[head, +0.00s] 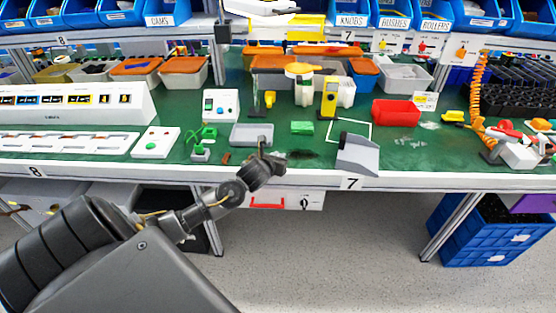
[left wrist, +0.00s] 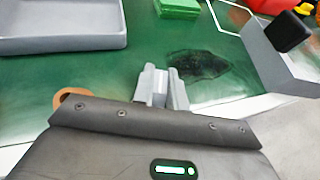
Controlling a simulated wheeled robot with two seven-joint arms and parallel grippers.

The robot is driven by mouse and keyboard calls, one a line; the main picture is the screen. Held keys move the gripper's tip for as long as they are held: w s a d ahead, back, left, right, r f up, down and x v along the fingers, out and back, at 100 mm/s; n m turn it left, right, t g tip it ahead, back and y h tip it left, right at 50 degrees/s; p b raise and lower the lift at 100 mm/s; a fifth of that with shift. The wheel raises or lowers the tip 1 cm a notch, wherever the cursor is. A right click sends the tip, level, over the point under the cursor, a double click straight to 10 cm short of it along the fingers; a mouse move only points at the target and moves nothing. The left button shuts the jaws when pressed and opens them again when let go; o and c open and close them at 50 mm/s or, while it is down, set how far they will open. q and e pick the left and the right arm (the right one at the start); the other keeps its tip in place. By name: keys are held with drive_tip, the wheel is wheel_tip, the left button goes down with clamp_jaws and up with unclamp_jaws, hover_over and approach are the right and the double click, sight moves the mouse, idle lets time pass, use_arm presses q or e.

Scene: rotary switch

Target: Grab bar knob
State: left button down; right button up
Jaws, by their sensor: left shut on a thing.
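My left gripper (head: 264,150) is just above the green mat near the table's front edge. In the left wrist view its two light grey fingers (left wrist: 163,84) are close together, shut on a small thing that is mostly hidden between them. I cannot make out its shape or tell whether it is the bar knob. A grey sloped stand (head: 358,156) with a black block on it is to the right of the gripper; this black block (left wrist: 288,32) also shows in the left wrist view. My right gripper is not in view.
A grey tray (head: 252,134) and a green block (head: 302,128) lie behind the gripper. A green-button box (head: 155,143) is to the left and a red bin (head: 396,113) to the right. A dark patch (left wrist: 200,65) marks the mat beside the fingers.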

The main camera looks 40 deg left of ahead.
use_arm(q)
drive_tip(key=shift+r, duration=0.3)
wheel_tip(320, 180, up, 2)
drive_tip(key=shift+r, duration=0.1)
drive_tip(key=s+d+r, duration=0.4)
drive_tip(key=s+r, duration=0.6)
drive_tip(key=s, duration=0.3)
drive_tip(key=shift+s+b, duration=0.2)
drive_tip(key=shift+b, duration=0.1)
